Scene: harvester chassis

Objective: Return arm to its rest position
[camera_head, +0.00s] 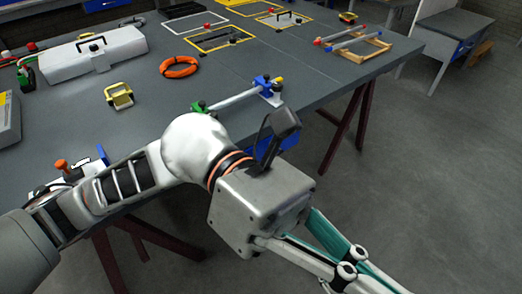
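My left arm (120,185) comes in from the left and reaches across the front edge of the grey table (215,90). Its wrist housing (255,205) is in front of the table edge, over the floor. My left gripper (335,255) points down and to the right, with teal and white finger links. Its fingertips are cut off by the bottom edge, so I cannot tell whether it is open or shut or holds anything. My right gripper is not in view.
A wooden rack (360,45) is at the right. Floor right of the table (430,170) is clear.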

